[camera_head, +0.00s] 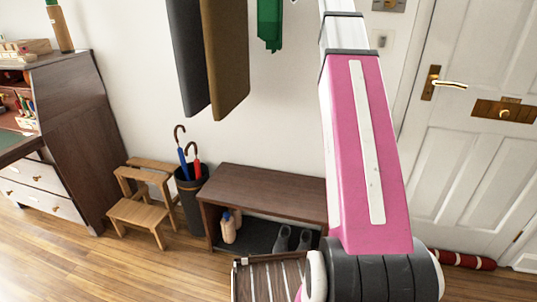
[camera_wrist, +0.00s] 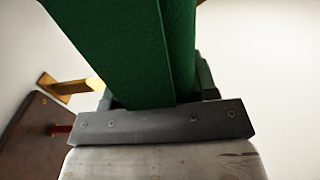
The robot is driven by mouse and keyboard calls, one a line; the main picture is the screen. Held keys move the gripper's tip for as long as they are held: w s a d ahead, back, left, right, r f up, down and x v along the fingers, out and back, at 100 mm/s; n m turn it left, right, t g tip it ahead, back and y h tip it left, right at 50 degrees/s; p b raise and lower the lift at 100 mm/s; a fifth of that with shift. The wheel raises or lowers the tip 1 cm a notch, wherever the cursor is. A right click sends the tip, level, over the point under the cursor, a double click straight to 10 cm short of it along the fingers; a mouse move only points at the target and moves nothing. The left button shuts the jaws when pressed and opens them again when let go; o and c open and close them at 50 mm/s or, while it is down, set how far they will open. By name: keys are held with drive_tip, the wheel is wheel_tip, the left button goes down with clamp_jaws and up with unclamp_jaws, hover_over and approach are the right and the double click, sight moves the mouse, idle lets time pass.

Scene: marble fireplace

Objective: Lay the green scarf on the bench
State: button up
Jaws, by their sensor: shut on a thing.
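The green scarf (camera_head: 269,22) hangs at the top of the head view against the white wall, its lower end above the bench and its upper part out of frame. In the wrist view the scarf (camera_wrist: 130,45) fills the space in front of my gripper (camera_wrist: 158,95), which is shut on it. My gripper is out of the head view. The bench (camera_head: 268,184) is a low brown wooden one against the wall, with a bare top and an open shelf below. My arm hides its right end.
Dark and brown coats (camera_head: 226,60) hang left of the scarf. An umbrella stand (camera_head: 189,192) and a wooden step stool (camera_head: 140,210) stand left of the bench. Shoes (camera_head: 282,238) sit on its shelf. A brass hook (camera_wrist: 65,87) shows beside my gripper. A white door (camera_head: 480,150) is at right.

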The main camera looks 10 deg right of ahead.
drive_tip(key=w+f, duration=0.3)
drive_tip(key=f, duration=1)
drive_tip(key=w+f, duration=0.3)
drive_tip(key=f, duration=1.1)
drive_tip(key=w+f, duration=0.3)
drive_tip(key=f, duration=1)
wheel_tip(320, 180, down, 26)
drive_tip(key=s, duration=0.2)
drive_tip(key=shift+d, duration=0.1)
drive_tip(key=o, duration=1)
